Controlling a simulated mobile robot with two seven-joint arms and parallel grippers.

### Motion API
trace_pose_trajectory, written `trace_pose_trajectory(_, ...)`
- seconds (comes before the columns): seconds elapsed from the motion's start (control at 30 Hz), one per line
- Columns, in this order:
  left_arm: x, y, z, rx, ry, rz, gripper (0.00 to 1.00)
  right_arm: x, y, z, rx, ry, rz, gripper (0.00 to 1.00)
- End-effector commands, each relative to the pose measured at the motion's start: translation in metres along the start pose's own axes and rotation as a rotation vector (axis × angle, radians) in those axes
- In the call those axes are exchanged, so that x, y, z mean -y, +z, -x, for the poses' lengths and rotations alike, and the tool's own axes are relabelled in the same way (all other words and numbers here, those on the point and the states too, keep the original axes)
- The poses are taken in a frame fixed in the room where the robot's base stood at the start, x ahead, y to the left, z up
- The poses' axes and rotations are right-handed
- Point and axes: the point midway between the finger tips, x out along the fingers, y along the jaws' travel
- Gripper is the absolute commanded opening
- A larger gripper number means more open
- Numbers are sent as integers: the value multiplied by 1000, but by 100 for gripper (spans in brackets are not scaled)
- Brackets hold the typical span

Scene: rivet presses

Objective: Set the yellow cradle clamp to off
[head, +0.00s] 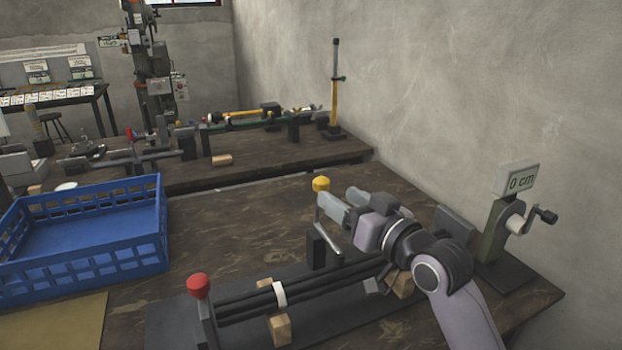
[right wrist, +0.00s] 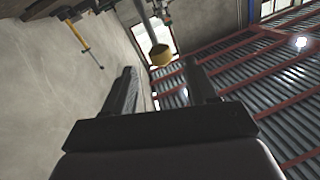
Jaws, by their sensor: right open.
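The yellow knob (head: 321,184) of the cradle clamp stands on top of a lever at the far side of a dark cradle base (head: 170,322). Its lever is partly hidden by my gripper. My right gripper (head: 336,206) is open and empty, with its fingertips close to the knob. In the right wrist view the yellow knob (right wrist: 160,55) shows between and beyond the two open fingers (right wrist: 158,78). I cannot tell whether a finger touches it. A red knob (head: 198,286) tops another lever at the near left end. My left gripper is not in view.
Black rods (head: 245,307) with a white band lie along the cradle on wooden blocks. A green crank stand (head: 495,235) with a "0 cm" display stands right. A blue crate (head: 85,235) stands left. The tabletop between crate and cradle is clear. A wall rises behind.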

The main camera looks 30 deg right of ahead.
Motion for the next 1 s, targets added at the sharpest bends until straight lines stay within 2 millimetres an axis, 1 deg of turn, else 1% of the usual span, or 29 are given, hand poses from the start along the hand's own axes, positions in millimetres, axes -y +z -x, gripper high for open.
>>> trace_pose_trajectory(0.17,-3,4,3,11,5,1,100,1,-1,-18,-2,-2,-2,57)
trace_pose_trajectory(0.3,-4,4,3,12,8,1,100,0,0,-38,0,-1,-2,57)
trace_pose_trajectory(0.5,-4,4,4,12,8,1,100,0,0,-59,0,0,-1,57)
trace_pose_trajectory(0.7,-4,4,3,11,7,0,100,0,0,-68,1,0,1,57)
trace_pose_trajectory(0.97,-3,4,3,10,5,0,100,1,0,-69,1,0,1,57)
trace_pose_trajectory(1.0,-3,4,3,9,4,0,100,1,0,-69,1,0,1,44)
